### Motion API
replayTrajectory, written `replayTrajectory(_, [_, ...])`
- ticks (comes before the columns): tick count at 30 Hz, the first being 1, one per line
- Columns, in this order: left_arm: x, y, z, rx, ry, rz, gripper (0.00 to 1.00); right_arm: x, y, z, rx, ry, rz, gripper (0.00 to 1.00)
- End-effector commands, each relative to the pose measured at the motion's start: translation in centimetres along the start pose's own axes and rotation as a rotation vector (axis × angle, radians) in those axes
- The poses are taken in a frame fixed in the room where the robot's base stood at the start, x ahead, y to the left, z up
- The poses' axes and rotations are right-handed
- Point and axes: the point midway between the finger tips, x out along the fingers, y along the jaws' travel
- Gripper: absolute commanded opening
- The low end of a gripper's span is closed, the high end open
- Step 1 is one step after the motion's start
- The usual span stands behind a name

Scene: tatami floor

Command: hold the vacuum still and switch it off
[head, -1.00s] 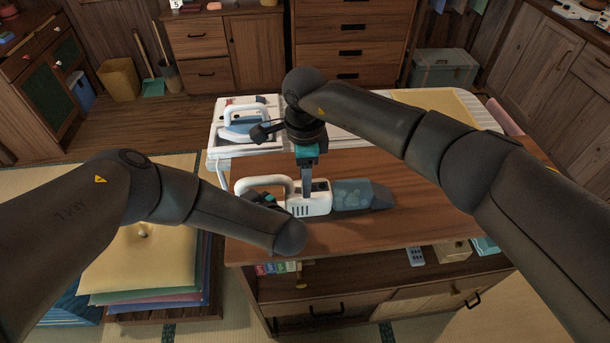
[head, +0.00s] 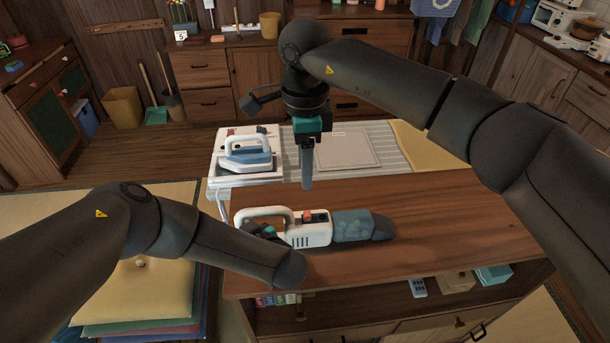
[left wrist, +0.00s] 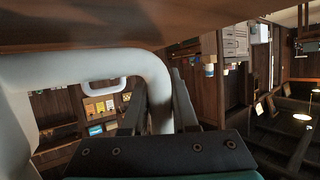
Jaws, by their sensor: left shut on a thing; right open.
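The handheld vacuum (head: 311,231) lies on the wooden table, white with a translucent blue-grey dust cup (head: 352,226) pointing right. A small red switch (head: 308,217) shows on top of its body. My left gripper (left wrist: 158,95) is shut on the vacuum's white handle (left wrist: 90,62), which also shows in the head view (head: 262,211); my left forearm partly covers that grip there. My right gripper (head: 307,184) is open and empty, pointing down above and behind the vacuum's body, apart from it. I cannot tell the switch's position.
The wooden table (head: 450,215) is clear to the right of the vacuum. An iron (head: 248,155) stands on a white board (head: 222,180) behind it. A grey flat panel (head: 346,150) lies at the back. Stacked cushions (head: 140,300) are at the lower left.

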Motion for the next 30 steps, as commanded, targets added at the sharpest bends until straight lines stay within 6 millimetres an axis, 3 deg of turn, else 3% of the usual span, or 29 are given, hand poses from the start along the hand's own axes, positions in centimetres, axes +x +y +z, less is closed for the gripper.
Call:
replayTrajectory(10, [0.04,-0.04,-0.05,0.0,0.001,-0.002,0.0,-0.04,0.0,0.0,0.0,-0.001,0.0,0.53])
replayTrajectory(11, [0.04,-0.04,-0.05,0.0,0.001,-0.002,0.3,-0.04,0.0,0.0,0.0,-0.001,0.0,0.53])
replayTrajectory(19, [0.04,-0.04,-0.03,0.0,0.001,-0.001,0.61,-0.01,0.0,0.01,0.0,-0.001,0.0,0.53])
replayTrajectory(30, [-0.55,0.03,0.02,0.0,0.0,0.0,0.62,-0.01,0.0,0.01,0.0,-0.001,0.0,0.53])
